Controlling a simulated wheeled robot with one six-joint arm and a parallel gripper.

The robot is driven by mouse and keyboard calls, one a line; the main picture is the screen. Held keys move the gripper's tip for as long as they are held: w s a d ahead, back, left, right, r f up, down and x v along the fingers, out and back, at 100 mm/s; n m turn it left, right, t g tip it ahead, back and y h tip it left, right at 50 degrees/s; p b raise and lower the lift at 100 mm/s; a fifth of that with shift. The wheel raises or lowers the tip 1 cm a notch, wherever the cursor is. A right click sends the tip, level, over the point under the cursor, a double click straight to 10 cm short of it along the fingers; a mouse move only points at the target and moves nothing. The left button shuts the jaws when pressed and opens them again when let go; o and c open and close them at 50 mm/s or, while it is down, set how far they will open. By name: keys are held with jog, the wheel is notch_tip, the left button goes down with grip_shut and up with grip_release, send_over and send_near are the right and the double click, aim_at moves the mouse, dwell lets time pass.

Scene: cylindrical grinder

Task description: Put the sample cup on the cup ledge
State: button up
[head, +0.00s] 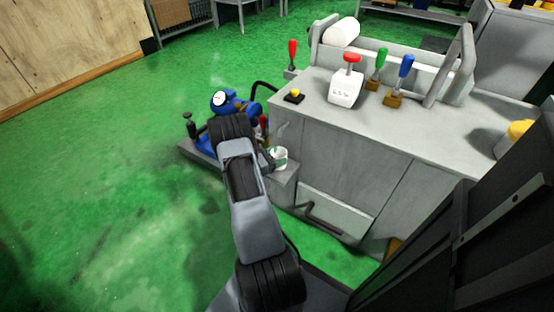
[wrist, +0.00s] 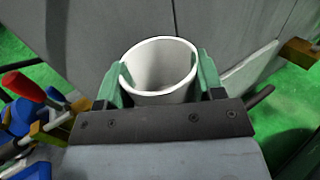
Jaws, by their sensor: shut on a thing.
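The white sample cup (head: 280,153) is upright and open at the top, in front of the left end of the grey machine. In the wrist view the cup (wrist: 160,68) sits between the two green fingers of my gripper (wrist: 162,82), which is shut on it. The cup looks empty. A small grey ledge (head: 288,173) juts from the machine's left end, just below the cup in the head view. I cannot tell whether the cup touches it. My arm hides part of the area to the left.
A blue pump-like unit with a white gauge (head: 219,98) stands left of the machine. Green floor (head: 110,170) on the left is clear.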

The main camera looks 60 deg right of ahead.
jog(key=shift+f, duration=0.25)
jog(key=shift+f, duration=0.15)
jog(key=o, duration=0.9)
jog(key=shift+w+a+r, duration=0.1)
jog(key=shift+r, duration=0.15)
jog(key=p+v, duration=0.3)
jog(key=v, duration=0.9)
jog(key=s+a+r+m+t+y, duration=0.1)
jog(key=a+r+m+t+y, duration=0.2)
jog(key=a+r+m+y, duration=0.75)
jog(key=s+a+r+t+y, duration=0.1)
jog(key=s+a+r+t, duration=0.1)
jog(key=a, duration=0.5)
jog(key=s+a+r+m+t+y, duration=0.1)
jog(key=a+r+t, duration=0.3)
jog(key=a, duration=0.4)
jog(key=s+a+r+t+y, duration=0.2)
jog(key=s+a+r+y, duration=0.1)
jog(key=a+r, duration=0.2)
jog(key=shift+a+r+t, duration=0.2)
jog(key=shift+a, duration=0.4)
jog(key=shift+a+r+t, duration=0.15)
jog(key=shift+a+t, duration=0.05)
jog(key=shift+a, duration=0.4)
jog(key=shift+r, duration=0.1)
